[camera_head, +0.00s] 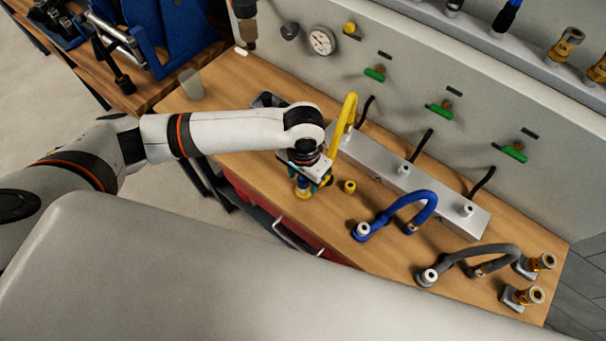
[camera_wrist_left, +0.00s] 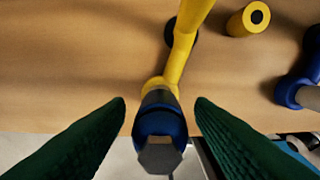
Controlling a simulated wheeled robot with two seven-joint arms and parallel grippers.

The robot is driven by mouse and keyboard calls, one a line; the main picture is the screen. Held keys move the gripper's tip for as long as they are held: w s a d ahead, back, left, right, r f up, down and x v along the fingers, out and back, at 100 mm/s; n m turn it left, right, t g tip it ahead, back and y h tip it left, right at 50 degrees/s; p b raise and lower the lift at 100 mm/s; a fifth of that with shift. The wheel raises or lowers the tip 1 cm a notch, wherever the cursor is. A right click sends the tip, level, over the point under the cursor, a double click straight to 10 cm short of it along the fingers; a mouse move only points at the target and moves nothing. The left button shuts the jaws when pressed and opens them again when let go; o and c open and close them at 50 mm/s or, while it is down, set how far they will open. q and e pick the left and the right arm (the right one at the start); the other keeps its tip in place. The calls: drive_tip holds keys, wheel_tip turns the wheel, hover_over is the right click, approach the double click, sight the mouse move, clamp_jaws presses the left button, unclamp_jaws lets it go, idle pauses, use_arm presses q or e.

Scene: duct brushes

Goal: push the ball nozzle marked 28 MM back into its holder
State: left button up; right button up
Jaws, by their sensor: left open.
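My left gripper (camera_head: 308,180) is over the front part of the bench, its jaws open. In the left wrist view its green fingers (camera_wrist_left: 160,103) stand on either side of a dark and blue fitting (camera_wrist_left: 160,125) with a grey hexagonal end, at the end of a yellow hose (camera_wrist_left: 172,65). I cannot tell whether the fingers touch it. In the head view the yellow hose (camera_head: 347,118) arches behind the gripper, which partly hides the fitting. No 28 MM marking is legible, so I cannot tell which piece is the ball nozzle or which its holder.
A short yellow cylinder (camera_head: 349,187) stands right of the gripper. A blue hose (camera_head: 408,198) and a grey hose (camera_head: 480,250) lie further right, before a metal rail (camera_head: 415,180). Brass fittings (camera_head: 540,262) stand at the bench's right end. A gauge (camera_head: 321,40) is on the back panel.

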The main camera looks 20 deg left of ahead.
use_arm(q)
drive_tip(key=shift+c, duration=0.6)
clamp_jaws()
drive_tip(key=shift+r, duration=0.1)
drive_tip(key=shift+r+p, duration=2.95)
drive_tip(key=shift+p, duration=1.2)
